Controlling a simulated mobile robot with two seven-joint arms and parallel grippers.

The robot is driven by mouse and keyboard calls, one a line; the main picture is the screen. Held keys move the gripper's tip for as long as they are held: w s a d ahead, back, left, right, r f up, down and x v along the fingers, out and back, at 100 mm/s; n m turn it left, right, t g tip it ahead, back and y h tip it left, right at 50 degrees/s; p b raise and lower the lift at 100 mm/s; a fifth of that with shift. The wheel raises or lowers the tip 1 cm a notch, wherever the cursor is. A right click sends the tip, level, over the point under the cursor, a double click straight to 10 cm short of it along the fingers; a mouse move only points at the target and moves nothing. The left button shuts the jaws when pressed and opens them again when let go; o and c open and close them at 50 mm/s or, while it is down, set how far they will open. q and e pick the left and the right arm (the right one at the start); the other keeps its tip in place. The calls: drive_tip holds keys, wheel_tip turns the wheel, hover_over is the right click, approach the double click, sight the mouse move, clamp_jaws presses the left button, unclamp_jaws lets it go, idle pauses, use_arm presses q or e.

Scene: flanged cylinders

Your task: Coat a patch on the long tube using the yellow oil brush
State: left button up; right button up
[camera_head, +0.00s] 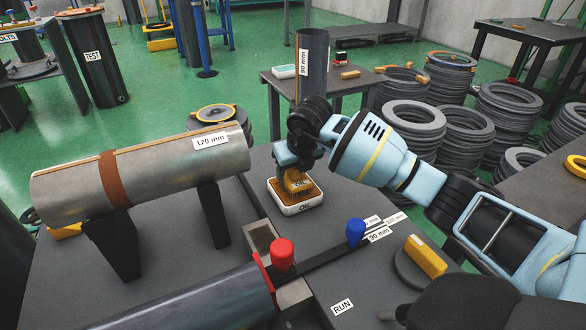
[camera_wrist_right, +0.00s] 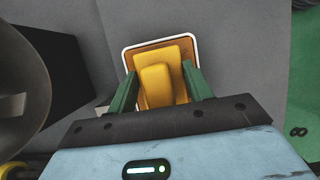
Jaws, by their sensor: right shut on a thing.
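The yellow oil brush (camera_head: 297,182) stands in a white-rimmed oil tray (camera_head: 294,209) with a brown-orange inside. My right gripper (camera_head: 294,170) reaches down from above and is shut on the brush. In the right wrist view the brush (camera_wrist_right: 160,86) sits between the green fingers, over the tray (camera_wrist_right: 128,46); I cannot tell whether it touches the pad. A long grey tube (camera_head: 150,168) marked 120 mm lies across two dark supports at the left, with a red-brown band (camera_head: 113,178) around it. The gripper is right of this tube, apart from it. My left gripper is out of view.
A dark tube (camera_head: 190,303) lies at the front, near a red knob (camera_head: 282,254) and a blue knob (camera_head: 356,232) on a rail. A dark 90 mm cylinder (camera_head: 312,68) stands behind my gripper. A yellow block (camera_head: 426,255) sits on a disc at right. Ring stacks (camera_head: 462,133) stand behind.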

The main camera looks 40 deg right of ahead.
drive_tip(key=shift+r+p, duration=1.4)
drive_tip(key=shift+r, duration=0.6)
drive_tip(key=shift+r+p, duration=1.2)
drive_tip(key=shift+r, duration=0.3)
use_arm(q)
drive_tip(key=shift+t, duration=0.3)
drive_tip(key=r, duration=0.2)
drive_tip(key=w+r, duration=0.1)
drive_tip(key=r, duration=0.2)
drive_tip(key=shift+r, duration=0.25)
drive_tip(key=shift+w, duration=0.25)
